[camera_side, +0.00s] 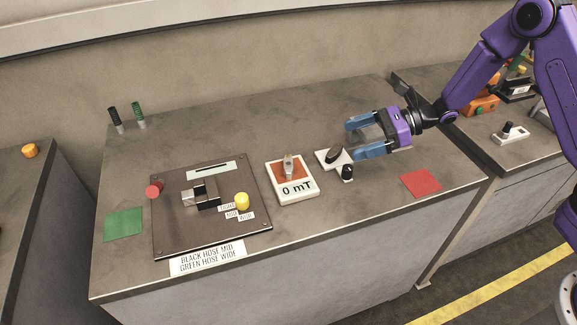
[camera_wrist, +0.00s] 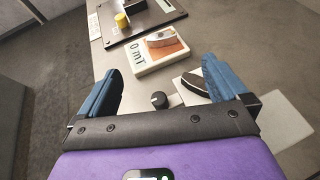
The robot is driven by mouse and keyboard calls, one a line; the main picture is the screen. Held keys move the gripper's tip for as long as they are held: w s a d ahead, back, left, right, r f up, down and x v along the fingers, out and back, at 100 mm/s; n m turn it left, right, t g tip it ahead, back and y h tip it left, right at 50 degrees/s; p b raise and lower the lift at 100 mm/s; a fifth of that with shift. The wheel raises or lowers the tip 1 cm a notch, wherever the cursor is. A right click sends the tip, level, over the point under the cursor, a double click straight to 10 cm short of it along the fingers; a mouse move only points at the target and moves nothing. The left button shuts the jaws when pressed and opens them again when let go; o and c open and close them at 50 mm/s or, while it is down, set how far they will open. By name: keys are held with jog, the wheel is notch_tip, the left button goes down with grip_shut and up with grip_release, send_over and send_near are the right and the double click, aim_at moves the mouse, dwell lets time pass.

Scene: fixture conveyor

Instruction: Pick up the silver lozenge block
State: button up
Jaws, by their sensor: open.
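The silver lozenge block (camera_side: 289,166) lies on the orange pad of a white meter (camera_side: 297,199) that reads "0 mT". In the wrist view the block (camera_wrist: 161,40) shows ahead of my fingers, on the orange pad (camera_wrist: 172,49). My gripper (camera_side: 356,136) is open and empty, above the bench to the right of the meter. Its blue fingers point left in the side view. In the wrist view, the gap between the fingertips (camera_wrist: 161,66) holds nothing, and the block is apart from both fingers.
A white plate with a dark oval piece (camera_side: 334,154) and a black knob (camera_side: 346,173) stand between my gripper and the meter. A dark fixture board (camera_side: 170,232) with a clamp lies left. Black and green hoses (camera_side: 138,112) stand behind. Red (camera_side: 421,183) and green (camera_side: 123,224) squares lie flat.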

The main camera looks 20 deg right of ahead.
send_near(288, 163)
jog(key=a, duration=0.3)
jog(key=shift+w+f, duration=0.15)
jog(key=shift+w, duration=0.2)
jog(key=x, duration=0.2)
jog(key=f+x, duration=0.1)
jog(key=x, duration=0.1)
jog(key=shift+w+a+f, duration=0.15)
jog(key=shift+a+f, duration=0.05)
jog(key=shift+a, duration=0.25)
jog(key=c, duration=1.2)
jog(key=shift+r, duration=0.1)
